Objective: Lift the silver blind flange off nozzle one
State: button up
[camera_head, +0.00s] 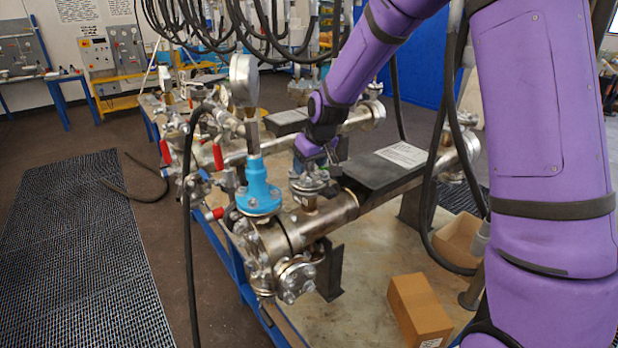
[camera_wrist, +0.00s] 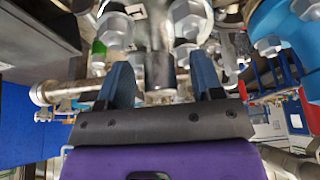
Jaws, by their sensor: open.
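A silver blind flange (camera_head: 311,182) with bolts around its rim sits on a short upright nozzle (camera_head: 318,212) of the near horizontal vessel. I cannot read any nozzle number. My gripper (camera_head: 330,158) reaches down from above and is just over the flange's far side. In the wrist view my gripper (camera_wrist: 162,66) is open, its two blue fingers apart. A dark round stub (camera_wrist: 160,72) shows between the fingers, with large bolt heads (camera_wrist: 187,22) close beyond them. Contact between fingers and stub cannot be made out.
A blue flanged fitting with a gauge (camera_head: 260,188) stands left of the nozzle. A dark plate (camera_head: 385,167) lies on the vessel to the right. A black hose (camera_head: 190,230) hangs at left.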

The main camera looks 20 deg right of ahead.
jog(key=shift+w+f, duration=0.15)
jog(key=shift+f, duration=0.25)
jog(key=c, duration=1.1)
jog(key=shift+r, duration=0.1)
jog(key=shift+r, duration=0.1)
